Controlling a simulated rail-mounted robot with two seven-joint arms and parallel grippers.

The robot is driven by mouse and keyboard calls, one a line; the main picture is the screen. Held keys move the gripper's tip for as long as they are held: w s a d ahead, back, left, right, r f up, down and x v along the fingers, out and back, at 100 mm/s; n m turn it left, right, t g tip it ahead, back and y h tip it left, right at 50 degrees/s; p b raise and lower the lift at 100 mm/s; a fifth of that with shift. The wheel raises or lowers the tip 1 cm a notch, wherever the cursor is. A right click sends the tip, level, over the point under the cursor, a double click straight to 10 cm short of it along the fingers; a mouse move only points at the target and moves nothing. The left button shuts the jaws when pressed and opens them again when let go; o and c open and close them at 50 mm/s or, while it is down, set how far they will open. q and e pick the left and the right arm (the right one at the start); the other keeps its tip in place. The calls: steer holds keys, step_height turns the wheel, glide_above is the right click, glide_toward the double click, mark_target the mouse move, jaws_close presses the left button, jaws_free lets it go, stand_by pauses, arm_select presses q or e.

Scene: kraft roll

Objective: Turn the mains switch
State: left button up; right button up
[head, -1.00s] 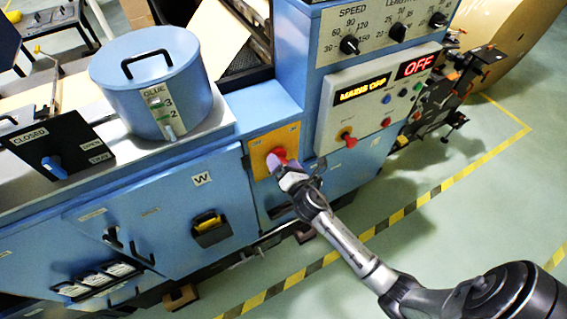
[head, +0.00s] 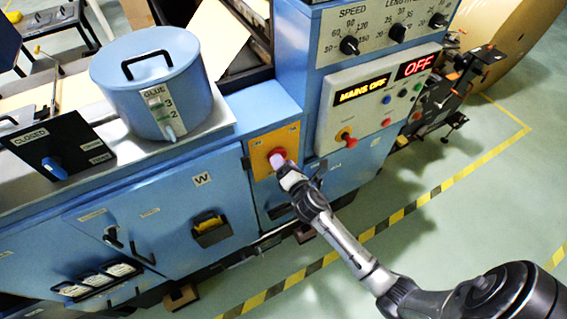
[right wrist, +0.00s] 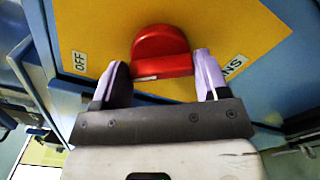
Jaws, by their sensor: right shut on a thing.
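The mains switch is a red knob (head: 278,152) on a yellow-orange plate (head: 262,142) on the front of the blue machine. In the right wrist view the red knob (right wrist: 162,48) sits between my two fingers, with an OFF label to its left and a partly hidden label ending in NS to its right. My right gripper (head: 277,162) is at the knob and shut on it; its fingers (right wrist: 160,75) stand on either side of the knob. The display (head: 362,89) reads MAINS OFF. My left gripper is not in view.
A control panel (head: 350,113) with buttons and another red knob (head: 349,141) is right of the plate. A blue glue pot (head: 150,75) stands on the machine's top at left. A yellow-black stripe (head: 420,205) marks the open green floor.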

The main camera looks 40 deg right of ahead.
steer(key=shift+f+m+p, duration=0.15)
steer(key=shift+m+p, duration=1.65)
steer(key=shift+m, duration=6.4)
steer(key=o, duration=0.9)
steer(key=shift+o, duration=0.2)
